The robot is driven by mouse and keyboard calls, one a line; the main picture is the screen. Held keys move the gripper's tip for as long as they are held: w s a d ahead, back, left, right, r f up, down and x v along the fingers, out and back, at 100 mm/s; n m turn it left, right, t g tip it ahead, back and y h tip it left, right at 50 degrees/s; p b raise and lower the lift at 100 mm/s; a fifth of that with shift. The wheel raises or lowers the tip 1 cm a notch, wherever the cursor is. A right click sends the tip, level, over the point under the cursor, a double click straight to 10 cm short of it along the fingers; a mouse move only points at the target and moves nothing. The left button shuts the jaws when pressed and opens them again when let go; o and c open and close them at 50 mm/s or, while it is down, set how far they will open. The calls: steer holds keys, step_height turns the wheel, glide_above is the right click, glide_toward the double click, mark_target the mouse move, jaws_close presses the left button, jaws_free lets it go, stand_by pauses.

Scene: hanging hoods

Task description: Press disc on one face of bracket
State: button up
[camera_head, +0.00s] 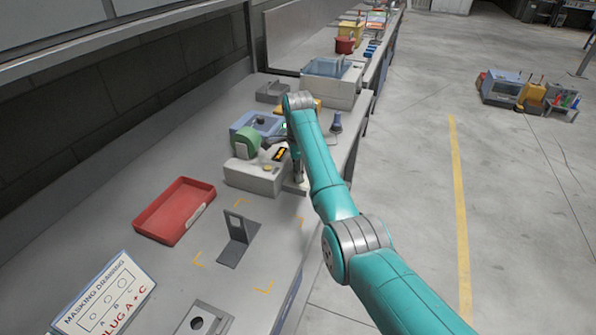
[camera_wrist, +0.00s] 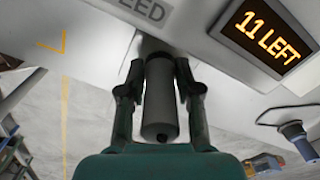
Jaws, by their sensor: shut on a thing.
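The dark grey bracket (camera_head: 238,242), an L-shaped piece with an upright plate and a flat foot, stands on the bench between yellow corner marks. The upright plate has a pale square opening near its top. The dispenser's display (camera_wrist: 267,36) reads "11 LEFT". I cannot make out a disc.
A red tray (camera_head: 174,211) lies left of the bracket. A "MASKING DRAWING" sign (camera_head: 104,297) reading "PLUG A + C" and a grey plate with a hole (camera_head: 203,320) are nearer. A blue box (camera_head: 256,124) and a pale machine (camera_head: 331,82) stand farther back. The bench's right edge is close.

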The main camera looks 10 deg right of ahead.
stand_by(0.4)
steer(key=shift+r, duration=3.55)
steer(key=shift+o, duration=0.3)
steer(key=shift+c, duration=0.3)
